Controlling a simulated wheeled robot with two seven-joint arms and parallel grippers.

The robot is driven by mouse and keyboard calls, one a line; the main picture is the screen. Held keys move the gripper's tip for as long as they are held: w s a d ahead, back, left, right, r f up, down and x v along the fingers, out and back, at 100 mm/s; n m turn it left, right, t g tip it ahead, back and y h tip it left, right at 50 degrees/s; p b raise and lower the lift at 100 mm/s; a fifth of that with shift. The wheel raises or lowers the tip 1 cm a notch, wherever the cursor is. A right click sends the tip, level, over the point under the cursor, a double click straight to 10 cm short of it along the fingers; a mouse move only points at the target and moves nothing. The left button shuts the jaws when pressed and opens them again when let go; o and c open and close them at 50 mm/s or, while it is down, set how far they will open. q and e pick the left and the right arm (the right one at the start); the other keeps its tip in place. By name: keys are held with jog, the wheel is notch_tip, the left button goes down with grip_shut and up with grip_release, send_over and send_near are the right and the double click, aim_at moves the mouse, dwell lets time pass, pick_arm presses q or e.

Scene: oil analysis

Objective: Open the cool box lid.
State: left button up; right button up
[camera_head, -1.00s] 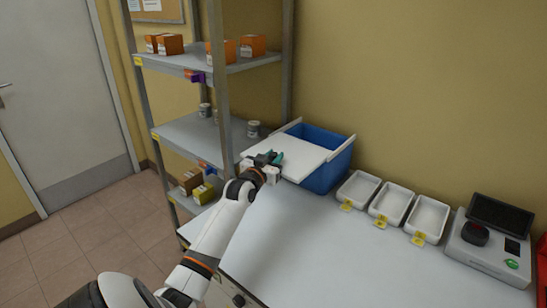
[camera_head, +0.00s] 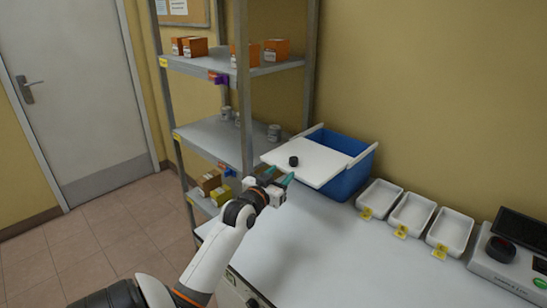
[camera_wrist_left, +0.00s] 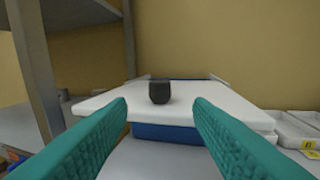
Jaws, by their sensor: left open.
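The cool box (camera_head: 350,183) is blue and stands on the bench against the wall. Its white lid (camera_head: 318,168) is shifted toward the front left of the box and overhangs that side. Blue inner wall shows behind the lid, so the box is partly uncovered. A dark round knob (camera_head: 293,161) sits on the lid; in the left wrist view the knob (camera_wrist_left: 159,92) is upright, ahead and between the fingers. My left gripper (camera_head: 278,178), with teal fingers, is open and empty, just in front of the lid's near edge and apart from the knob. My right gripper is out of view.
A metal shelf rack (camera_head: 244,95) with orange boxes and cans stands close on the left. White trays (camera_head: 411,214) with yellow tags and a grey device (camera_head: 500,262) are to the right. The front bench top (camera_head: 310,245) is clear.

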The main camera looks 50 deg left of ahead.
pick_arm(q)
jog(key=v, duration=0.3)
jog(key=shift+s, duration=0.25)
dwell(0.4)
